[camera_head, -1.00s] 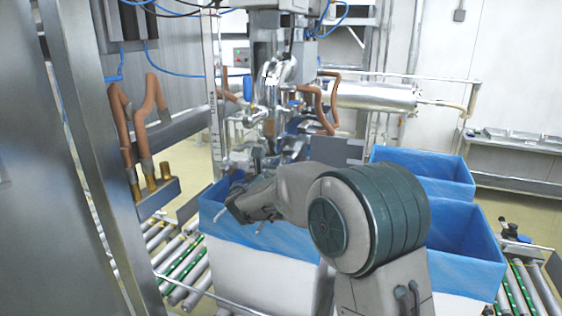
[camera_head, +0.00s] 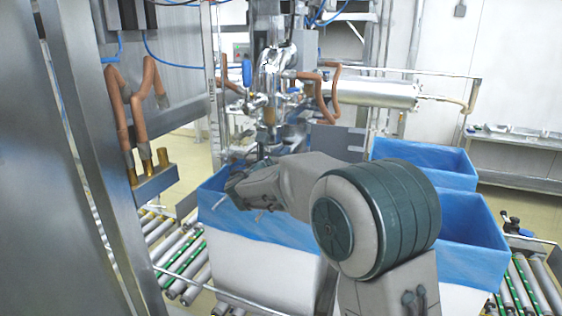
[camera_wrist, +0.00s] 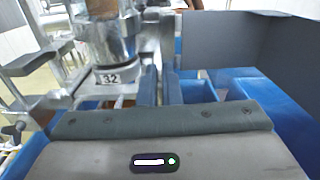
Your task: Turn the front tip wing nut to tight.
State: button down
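A silver filling head (camera_head: 275,85) stands over the blue-lined box at the left in the head view. Its lower round body (camera_wrist: 108,48), with a "32" label, shows close up in the wrist view. A small dark knob (camera_wrist: 14,130) at the left edge there may be a wing nut; I cannot be sure. No wing nut can be made out in the head view. My gripper (camera_wrist: 161,80) shows two grey fingers with a gap between them and nothing seen held. It is just right of the labelled body. In the head view, my wrist hides much of it.
Blue-lined boxes (camera_head: 470,235) stand on roller conveyors (camera_head: 180,255). A grey plate (camera_wrist: 245,40) rises at the right in the wrist view. Metal posts (camera_head: 85,150) and brown hoses (camera_head: 150,90) stand at the left. A silver cylinder (camera_head: 375,94) lies behind.

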jog(key=shift+m+b, duration=0.3)
jog(key=shift+b, duration=0.1)
jog(key=c, duration=1.6)
grip_release()
jog(key=b+v, duration=0.4)
jog(key=v, duration=0.9)
jog(key=shift+s+a+f, duration=0.1)
jog(key=shift+s+a, duration=0.05)
jog(key=shift+s, duration=0.25)
